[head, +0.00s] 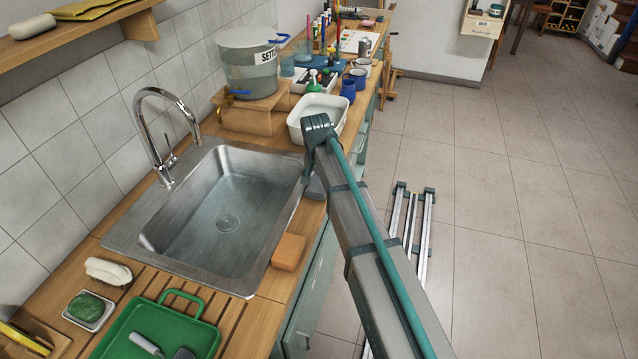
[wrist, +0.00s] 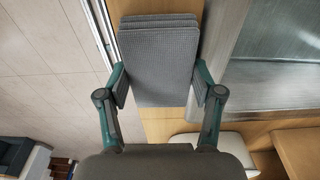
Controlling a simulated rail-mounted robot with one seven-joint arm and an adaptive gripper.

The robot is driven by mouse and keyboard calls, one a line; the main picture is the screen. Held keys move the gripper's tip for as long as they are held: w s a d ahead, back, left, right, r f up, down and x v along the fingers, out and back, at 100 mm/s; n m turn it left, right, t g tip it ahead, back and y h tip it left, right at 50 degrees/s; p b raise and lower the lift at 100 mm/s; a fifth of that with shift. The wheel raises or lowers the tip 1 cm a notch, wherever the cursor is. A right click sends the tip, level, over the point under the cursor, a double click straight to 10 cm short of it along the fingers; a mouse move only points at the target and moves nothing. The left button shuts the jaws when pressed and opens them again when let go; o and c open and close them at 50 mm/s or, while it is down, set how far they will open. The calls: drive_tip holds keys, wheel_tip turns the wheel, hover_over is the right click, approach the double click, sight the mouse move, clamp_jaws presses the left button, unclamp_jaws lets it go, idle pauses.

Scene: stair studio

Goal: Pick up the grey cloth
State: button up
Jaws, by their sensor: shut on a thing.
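The grey cloth (wrist: 158,52) is a folded, waffle-textured stack with its layers showing at the top in the wrist view. It lies over the wooden counter strip between the sink and the counter's front edge. In the head view a small part of the cloth (head: 315,188) shows beside the sink's right rim, mostly hidden by my arm. My gripper (wrist: 160,81) has one finger on each side of the cloth, shut on it. I cannot tell whether the cloth is still touching the counter.
The steel sink (head: 228,222) is left of the cloth, with a curved tap (head: 150,120). A white basin (head: 330,105) stands just beyond. An orange sponge (head: 289,252) sits nearer on the counter edge. A green tray (head: 165,325) is in front. Floor on the right is mostly clear.

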drive_tip(key=shift+r, duration=0.45)
drive_tip(key=s+r, duration=0.1)
drive_tip(key=r, duration=0.1)
drive_tip(key=s+r+b, duration=0.1)
drive_tip(key=s+r, duration=0.1)
drive_tip(key=s+r+b, duration=0.1)
drive_tip(key=r, duration=0.2)
drive_tip(key=shift+s+d, duration=0.1)
drive_tip(key=shift+s, duration=0.25)
drive_tip(key=s+r+b, duration=0.2)
drive_tip(key=s+r, duration=0.3)
drive_tip(key=s, duration=0.4)
drive_tip(key=shift+s+d, duration=0.15)
drive_tip(key=shift+d, duration=0.1)
